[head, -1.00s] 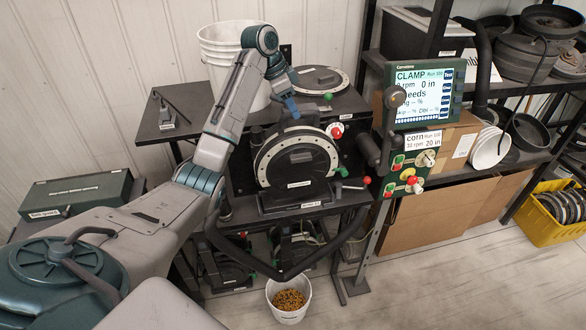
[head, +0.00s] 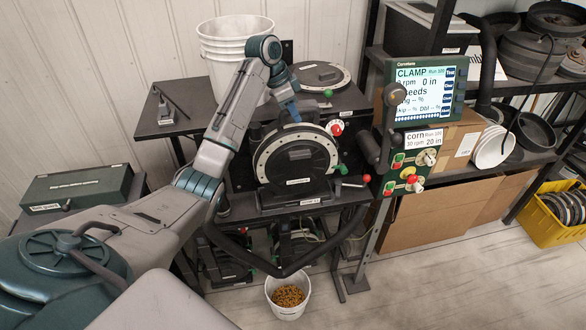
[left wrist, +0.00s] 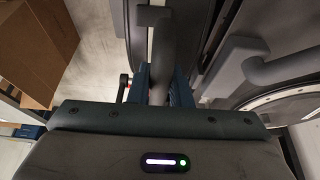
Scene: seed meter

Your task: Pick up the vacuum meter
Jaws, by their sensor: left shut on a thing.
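A black round meter with a pale dotted rim (head: 264,168) stands upright on the bench stand; I take it for the vacuum meter, as its label is too small to read. My left gripper (head: 292,112) reaches down behind its top edge in the head view. In the left wrist view the blue fingers of my left gripper (left wrist: 160,85) are shut on a grey handle (left wrist: 161,38) in front of a black housing. My right gripper is not in view.
A green-framed monitor (head: 424,92) and control panel stand close right of the meter. A hose hangs above a pail (head: 288,309) of kernels. A green case (head: 78,190) lies at left.

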